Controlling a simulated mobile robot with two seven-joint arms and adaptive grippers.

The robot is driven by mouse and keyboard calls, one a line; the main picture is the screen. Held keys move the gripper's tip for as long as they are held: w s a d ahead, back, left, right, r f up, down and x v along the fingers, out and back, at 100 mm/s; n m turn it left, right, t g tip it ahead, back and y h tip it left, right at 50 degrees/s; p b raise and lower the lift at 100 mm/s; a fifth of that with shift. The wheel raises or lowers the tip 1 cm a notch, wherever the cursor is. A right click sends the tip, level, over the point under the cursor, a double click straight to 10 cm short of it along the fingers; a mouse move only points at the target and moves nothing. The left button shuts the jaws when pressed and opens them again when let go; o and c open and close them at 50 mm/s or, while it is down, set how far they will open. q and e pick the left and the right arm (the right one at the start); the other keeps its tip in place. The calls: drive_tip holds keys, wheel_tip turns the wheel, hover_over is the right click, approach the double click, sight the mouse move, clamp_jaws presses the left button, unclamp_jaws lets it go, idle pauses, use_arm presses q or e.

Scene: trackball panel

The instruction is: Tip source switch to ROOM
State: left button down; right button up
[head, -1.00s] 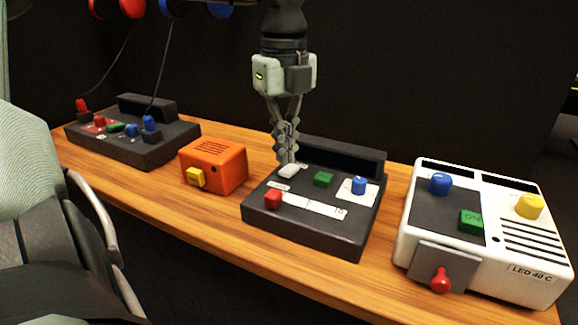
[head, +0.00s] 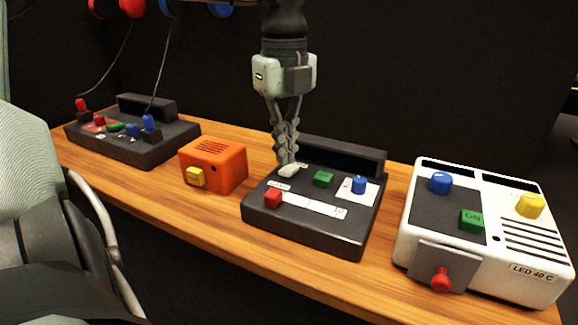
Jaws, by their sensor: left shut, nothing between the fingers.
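A dark panel box (head: 318,228) stands on the wooden bench in the middle right of the head view. It carries a small white switch (head: 289,170) near its back left, which looks like the source switch; its lettering is too small to read. My left gripper (head: 287,161) points straight down over this box, fingers shut and empty. Its fingertips are right at the back of the white switch and seem to touch it; they partly hide the area behind it. My right gripper is not in view.
The dark box also has a red slider (head: 273,198), a green button (head: 324,178) and a blue knob (head: 359,185). An orange box (head: 222,163) stands to its left, a white device (head: 525,262) to its right. Another dark control box (head: 150,150) is far left.

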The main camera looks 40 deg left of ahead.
sight(285, 171)
use_arm(q)
drive_tip(key=shift+f+b, duration=1.05)
drive_tip(key=shift+f, duration=0.05)
idle(0.3)
drive_tip(key=shift+r, duration=0.15)
drive_tip(key=shift+r+p, duration=1.95)
drive_tip(key=shift+r, duration=1.45)
